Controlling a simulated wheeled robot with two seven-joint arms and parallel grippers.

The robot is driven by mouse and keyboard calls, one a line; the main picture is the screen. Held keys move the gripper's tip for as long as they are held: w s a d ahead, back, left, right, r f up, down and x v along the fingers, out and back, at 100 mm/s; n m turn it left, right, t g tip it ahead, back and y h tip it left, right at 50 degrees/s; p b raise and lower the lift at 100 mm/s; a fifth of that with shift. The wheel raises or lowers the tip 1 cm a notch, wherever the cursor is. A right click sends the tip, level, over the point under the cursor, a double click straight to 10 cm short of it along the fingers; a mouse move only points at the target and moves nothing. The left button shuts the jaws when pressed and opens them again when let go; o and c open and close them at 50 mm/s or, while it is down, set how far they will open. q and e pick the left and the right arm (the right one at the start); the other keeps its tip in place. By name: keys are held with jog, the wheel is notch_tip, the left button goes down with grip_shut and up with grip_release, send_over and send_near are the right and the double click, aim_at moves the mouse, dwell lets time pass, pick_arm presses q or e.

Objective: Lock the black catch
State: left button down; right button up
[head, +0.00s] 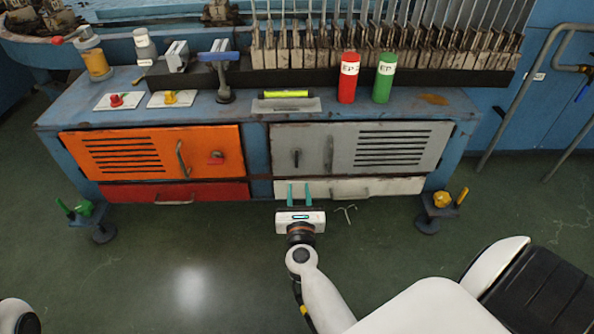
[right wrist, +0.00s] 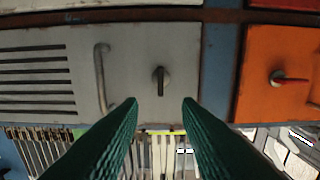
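The black catch (head: 297,158) is on the left part of the grey cabinet door (head: 345,148). Its lever stands upright. In the right wrist view, where the scene appears upside down, the black catch (right wrist: 160,80) is near the middle, just beyond and between the fingertips. The grey door looks closed. My right gripper (head: 299,190) is open and empty, with its two teal fingers apart. It is below the catch in the head view, in front of the white drawer (head: 350,188), and not touching the catch. My left gripper is not in view.
A bent handle (head: 330,155) is on the grey door right of the catch. The orange door (head: 140,154) carries a red catch (head: 216,157). Red (head: 348,85) and green (head: 384,82) cylinders stand on the bench. Small stands (head: 436,213) flank the cabinet; the floor in front is mostly clear.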

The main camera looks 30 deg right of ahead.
aim_at(297, 161)
jog(key=b+x, duration=0.1)
jog(key=x, duration=0.9)
jog(key=shift+w+d, duration=0.1)
jog(key=shift+w, duration=0.1)
grip_shut()
